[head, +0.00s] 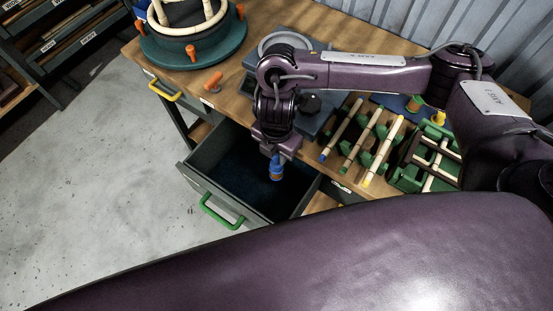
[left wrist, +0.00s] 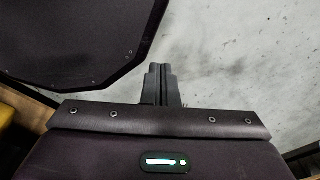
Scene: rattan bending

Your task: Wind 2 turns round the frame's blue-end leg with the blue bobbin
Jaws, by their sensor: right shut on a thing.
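My right gripper (head: 273,153) is shut on the blue bobbin (head: 276,170) and holds it above the open drawer, apart from any leg. Pale rattan pieces in a green jig (head: 437,160) stand at the right of the bench, partly hidden by my right arm; they look like a frame, but I cannot make out a blue end on them. To their left, rods lie on green cradles, one with a blue end (head: 323,156). My left gripper (left wrist: 161,84) shows in the left wrist view, its fingers together and empty; it is not visible in the head view.
The drawer (head: 205,158) with a green handle stands open under the bench (head: 255,32). A teal round base (head: 195,50) with orange knobs and a rattan ring stands at the back left. Green (head: 415,103) and yellow (head: 438,117) bobbins stand behind the rods. The floor at left is clear.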

